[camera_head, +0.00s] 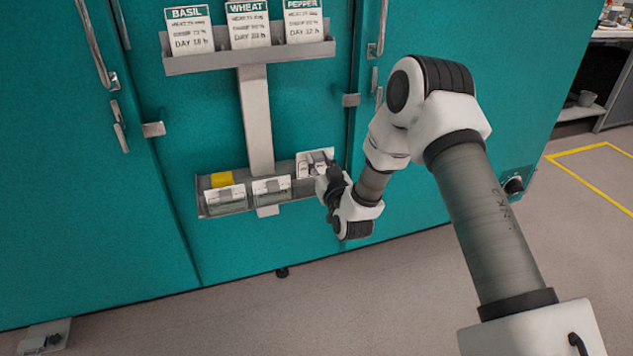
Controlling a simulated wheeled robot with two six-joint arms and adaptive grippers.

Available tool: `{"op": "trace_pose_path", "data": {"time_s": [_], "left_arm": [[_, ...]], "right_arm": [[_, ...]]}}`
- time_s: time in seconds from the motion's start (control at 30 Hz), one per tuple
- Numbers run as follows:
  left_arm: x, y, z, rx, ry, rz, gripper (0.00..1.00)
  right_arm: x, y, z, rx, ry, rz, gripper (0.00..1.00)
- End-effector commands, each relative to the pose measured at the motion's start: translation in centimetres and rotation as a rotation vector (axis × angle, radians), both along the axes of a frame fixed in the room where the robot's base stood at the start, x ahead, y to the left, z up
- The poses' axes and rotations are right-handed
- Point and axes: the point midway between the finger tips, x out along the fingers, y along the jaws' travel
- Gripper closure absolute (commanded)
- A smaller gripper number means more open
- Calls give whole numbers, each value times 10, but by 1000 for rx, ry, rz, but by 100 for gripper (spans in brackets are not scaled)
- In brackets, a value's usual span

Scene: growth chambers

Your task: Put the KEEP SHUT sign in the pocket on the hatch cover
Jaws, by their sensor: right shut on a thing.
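My right gripper (326,176) is at the right end of the lower grey rack (240,206) on the teal chamber front. It is shut on a small white card (305,168), whose print is too small to read, so I cannot tell whether it is the KEEP SHUT sign. The fingers cover part of this card. Two more pale cards, a left one (226,197) and a middle one (271,190), are in the rack, with a yellow piece (222,180) behind the left one. I cannot make out a hatch cover with a pocket. My left gripper is out of view.
An upper grey shelf (250,60) holds BASIL (188,32), WHEAT (247,26) and PEPPER (304,22) cards. A grey post (256,120) joins it to the lower rack. Door handles (96,45) stick out from the teal doors. The floor in front (260,325) is largely clear.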

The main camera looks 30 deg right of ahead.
Motion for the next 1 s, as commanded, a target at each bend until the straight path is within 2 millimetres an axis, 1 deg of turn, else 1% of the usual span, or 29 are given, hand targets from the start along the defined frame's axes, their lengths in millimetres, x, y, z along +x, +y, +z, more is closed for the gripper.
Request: {"op": "trace_pose_path", "data": {"time_s": [0.13,0.23,1.0], "left_arm": [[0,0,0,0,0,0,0],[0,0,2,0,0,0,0],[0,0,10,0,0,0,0]], "right_arm": [[-1,0,0,0,0,0,100],[-6,1,-1,0,2,0,100],[-78,19,-6,1,2,0,100]]}}
